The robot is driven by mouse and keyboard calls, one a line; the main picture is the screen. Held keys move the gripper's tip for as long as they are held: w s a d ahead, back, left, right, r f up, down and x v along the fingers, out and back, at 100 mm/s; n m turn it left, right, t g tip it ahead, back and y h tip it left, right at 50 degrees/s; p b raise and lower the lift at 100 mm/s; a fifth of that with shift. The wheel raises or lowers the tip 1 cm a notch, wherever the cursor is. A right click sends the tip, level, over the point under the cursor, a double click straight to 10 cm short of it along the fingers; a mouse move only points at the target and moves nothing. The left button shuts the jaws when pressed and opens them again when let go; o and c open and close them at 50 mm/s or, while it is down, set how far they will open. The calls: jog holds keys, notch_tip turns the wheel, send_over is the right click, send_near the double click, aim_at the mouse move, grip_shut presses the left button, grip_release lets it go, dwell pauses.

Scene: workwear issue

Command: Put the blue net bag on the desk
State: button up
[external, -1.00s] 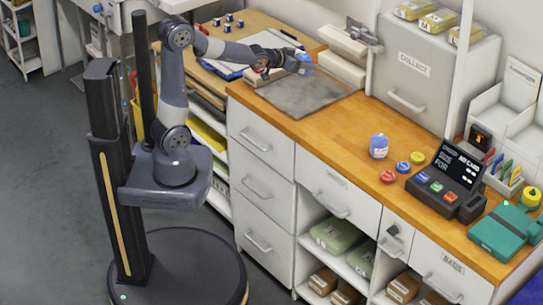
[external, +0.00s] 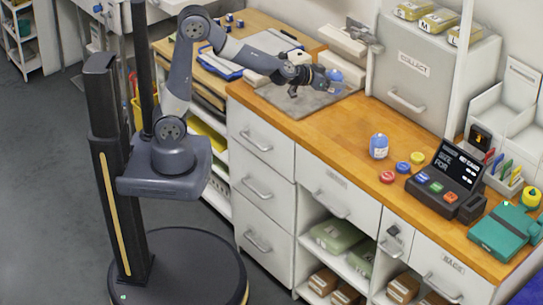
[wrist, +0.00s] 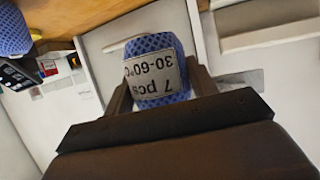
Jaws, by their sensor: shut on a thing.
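My gripper (external: 326,78) is shut on a blue net bag (external: 336,76) with a pale top, holding it out over the desk (external: 328,124) near the grey mat. In the wrist view the held bag (wrist: 157,66) sits between the dark fingers; its white label, upside down, reads "7 pcs 30-60°C". Its lower part is hidden by the gripper. A second, similar blue bag (external: 378,146) with a white label stands on the desk, to the right of the mat; it shows partly at the left edge of the wrist view (wrist: 12,30).
The grey mat (external: 300,100) lies empty under the gripper. A white COLLECT cabinet (external: 425,75) stands behind. Red, yellow and blue discs (external: 387,176), a dark card terminal (external: 452,178) and a teal case (external: 503,232) occupy the desk's right side. Bare wood lies along the front.

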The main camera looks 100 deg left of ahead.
jog(key=shift+n+g+y, duration=0.3)
jog(key=shift+n, duration=0.1)
jog(key=d+f, duration=0.4)
jog(key=f, duration=0.1)
jog(key=d+f, duration=0.2)
jog(key=shift+w+d+f, duration=0.25)
jog(key=shift+w+f, duration=0.15)
jog(key=shift+f+b, duration=0.55)
jog(key=shift+f, duration=1.7)
jog(key=shift+f, duration=0.1)
jog(key=shift+f, duration=0.15)
jog(key=o, duration=1)
